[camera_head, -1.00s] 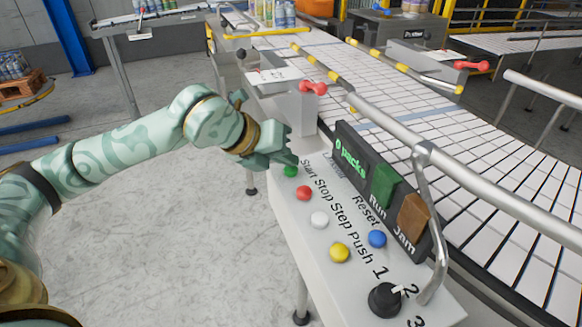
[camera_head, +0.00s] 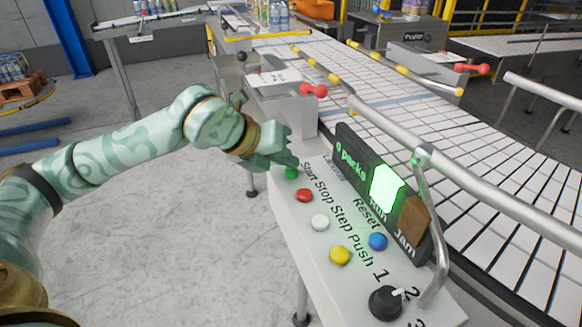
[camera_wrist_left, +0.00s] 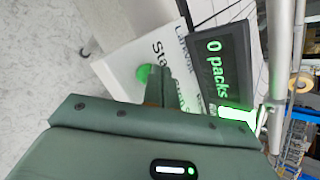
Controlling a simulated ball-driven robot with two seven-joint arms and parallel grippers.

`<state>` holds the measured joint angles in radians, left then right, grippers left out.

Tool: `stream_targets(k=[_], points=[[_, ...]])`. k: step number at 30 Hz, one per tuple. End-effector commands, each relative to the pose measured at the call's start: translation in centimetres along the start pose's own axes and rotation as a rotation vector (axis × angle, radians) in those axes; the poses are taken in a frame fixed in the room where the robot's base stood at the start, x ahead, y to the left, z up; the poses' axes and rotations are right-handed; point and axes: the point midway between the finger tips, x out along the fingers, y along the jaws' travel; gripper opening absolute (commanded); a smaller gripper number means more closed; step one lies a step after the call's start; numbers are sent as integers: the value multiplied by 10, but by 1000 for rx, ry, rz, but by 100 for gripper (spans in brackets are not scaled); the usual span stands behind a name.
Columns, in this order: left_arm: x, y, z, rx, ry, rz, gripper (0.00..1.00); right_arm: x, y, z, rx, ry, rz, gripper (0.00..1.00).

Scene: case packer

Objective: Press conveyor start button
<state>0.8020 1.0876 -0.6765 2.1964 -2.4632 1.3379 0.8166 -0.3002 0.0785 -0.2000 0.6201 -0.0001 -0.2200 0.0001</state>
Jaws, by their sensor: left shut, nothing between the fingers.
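The green start button (camera_head: 291,173) is at the far left end of the control panel (camera_head: 300,222), beside the printed word "Start". It also shows in the left wrist view (camera_wrist_left: 144,73), partly hidden by my fingers. My left gripper (camera_head: 290,163) is shut and empty, with its tips right at the green button; I cannot tell whether they touch it. The Run lamp (camera_head: 386,188) on the black display (camera_head: 350,160) glows bright green, and the display reads "0 packs". My right gripper is not in view.
Red (camera_head: 304,195), white (camera_head: 320,222), yellow (camera_head: 339,255) and blue (camera_head: 377,241) buttons and a black selector knob (camera_head: 386,301) share the panel. A metal rail (camera_head: 470,190) runs behind the display along the conveyor (camera_head: 400,120). Open floor lies left of the panel.

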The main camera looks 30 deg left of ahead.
Motion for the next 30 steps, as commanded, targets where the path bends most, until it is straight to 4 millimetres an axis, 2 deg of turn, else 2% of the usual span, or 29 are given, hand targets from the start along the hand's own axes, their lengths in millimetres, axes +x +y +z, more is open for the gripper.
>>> stream_targets(k=[4, 17, 30], points=[[-7, -5, 5, 1, -2, -1, 0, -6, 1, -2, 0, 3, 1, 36], [-9, -7, 7, 1, -2, -1, 0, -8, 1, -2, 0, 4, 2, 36], [-39, -28, 29, 0, -4, -1, 0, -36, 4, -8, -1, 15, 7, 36]])
